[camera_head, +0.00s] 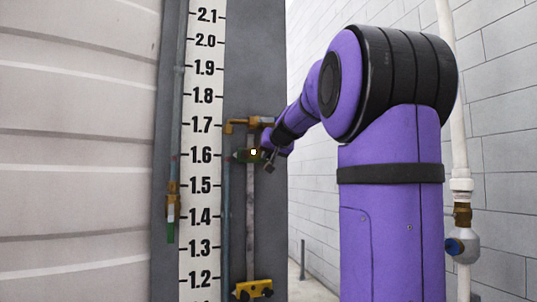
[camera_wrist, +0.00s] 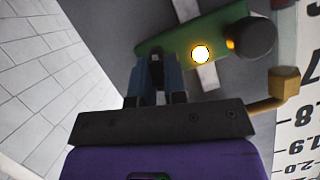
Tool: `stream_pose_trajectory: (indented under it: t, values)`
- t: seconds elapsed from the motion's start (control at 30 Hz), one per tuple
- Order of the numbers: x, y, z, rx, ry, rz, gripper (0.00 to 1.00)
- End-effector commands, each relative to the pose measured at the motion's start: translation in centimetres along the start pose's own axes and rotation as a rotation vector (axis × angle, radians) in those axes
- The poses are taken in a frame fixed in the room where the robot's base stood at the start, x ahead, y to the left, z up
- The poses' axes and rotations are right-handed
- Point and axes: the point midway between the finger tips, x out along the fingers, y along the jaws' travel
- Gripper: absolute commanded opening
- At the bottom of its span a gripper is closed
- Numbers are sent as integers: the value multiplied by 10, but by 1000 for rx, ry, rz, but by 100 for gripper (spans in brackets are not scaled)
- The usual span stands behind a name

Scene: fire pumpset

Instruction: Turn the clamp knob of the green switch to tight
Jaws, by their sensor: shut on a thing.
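The green switch (camera_head: 241,156) sits on the thin vertical rod beside the scale, near the 1.6 mark, with a small lit lamp (camera_head: 253,152) on it. In the wrist view the green switch (camera_wrist: 185,38) lies across the top, with the glowing lamp (camera_wrist: 201,54) and a round black part (camera_wrist: 253,38) at its right end. My gripper (camera_wrist: 156,62) is at the switch's left end, fingers closed on a small dark piece (camera_wrist: 157,70), which appears to be the clamp knob. The fingers hide most of it, so its angle cannot be told. In the head view my gripper (camera_head: 269,158) touches or nearly touches the switch's right side.
A brass elbow fitting (camera_head: 243,123) is just above the switch; it also shows close to my gripper's right in the wrist view (camera_wrist: 272,92). A yellow bracket (camera_head: 253,289) is low on the rod. The numbered scale (camera_head: 203,150) stands left. A white pipe with valve (camera_head: 461,235) is right.

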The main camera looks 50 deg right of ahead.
Motion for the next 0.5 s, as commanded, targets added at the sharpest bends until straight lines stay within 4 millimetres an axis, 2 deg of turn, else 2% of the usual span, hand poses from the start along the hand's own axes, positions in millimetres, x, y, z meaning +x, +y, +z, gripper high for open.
stream_pose_trajectory:
  t: [0.5]
  values:
    - [0, 3, 1, 453, 0, -189, 0]
